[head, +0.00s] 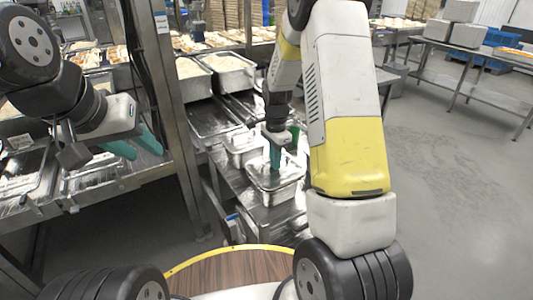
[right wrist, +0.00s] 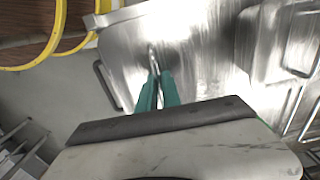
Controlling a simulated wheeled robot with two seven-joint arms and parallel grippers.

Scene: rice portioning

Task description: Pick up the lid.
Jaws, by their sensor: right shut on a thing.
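The lid (head: 262,182) is a shiny metal plate with a small upright handle, on or just above a metal container at the middle of the head view. In the right wrist view the lid (right wrist: 200,55) fills the upper middle, with its handle (right wrist: 152,55) at the fingertips. My right gripper (head: 275,160) points down with its teal fingers shut on the lid's handle; its fingers also show in the right wrist view (right wrist: 160,76).
Other metal containers (head: 242,147) stand behind the lid on the same low shelf. Rice-filled pans (head: 228,62) stand further back. A metal post (head: 172,110) rises between my two grippers. The floor (head: 440,180) at the right is clear.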

